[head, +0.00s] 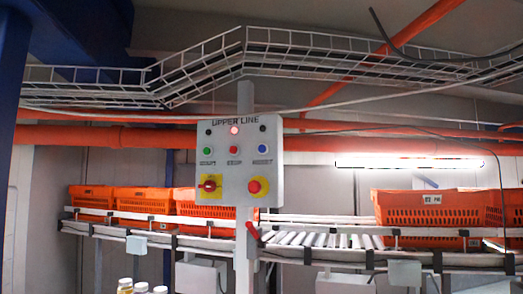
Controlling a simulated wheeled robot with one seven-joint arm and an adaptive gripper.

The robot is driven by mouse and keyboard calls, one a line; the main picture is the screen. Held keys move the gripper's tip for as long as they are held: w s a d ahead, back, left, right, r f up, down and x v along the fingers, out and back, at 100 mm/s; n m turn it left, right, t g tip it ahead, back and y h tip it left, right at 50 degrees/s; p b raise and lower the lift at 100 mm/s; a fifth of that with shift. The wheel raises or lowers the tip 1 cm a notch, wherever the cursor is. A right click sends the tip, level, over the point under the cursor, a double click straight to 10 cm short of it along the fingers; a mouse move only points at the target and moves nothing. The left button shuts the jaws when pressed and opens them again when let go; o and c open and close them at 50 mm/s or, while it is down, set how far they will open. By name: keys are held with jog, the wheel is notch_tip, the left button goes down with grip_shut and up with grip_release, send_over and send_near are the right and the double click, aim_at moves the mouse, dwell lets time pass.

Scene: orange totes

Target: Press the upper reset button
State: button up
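A grey control panel (222,175) marked "UPPER LINE" stands on a post in the middle of the head view. The blue reset button (263,149) is at the right of its button row. A green start button (208,150) and a red stop button (234,150) sit to its left. The red lamp (234,130) above the stop button is lit; the lamps on either side look dark. A red rotary switch on yellow (209,186) and a red mushroom button on yellow (257,187) are below. My gripper is not in view.
A roller conveyor (320,240) runs behind the panel, with orange totes (430,207) at right and several more at left. A red lever (254,233) juts from the post. A blue column (10,90) stands at far left. Bottles (140,287) show at the bottom edge.

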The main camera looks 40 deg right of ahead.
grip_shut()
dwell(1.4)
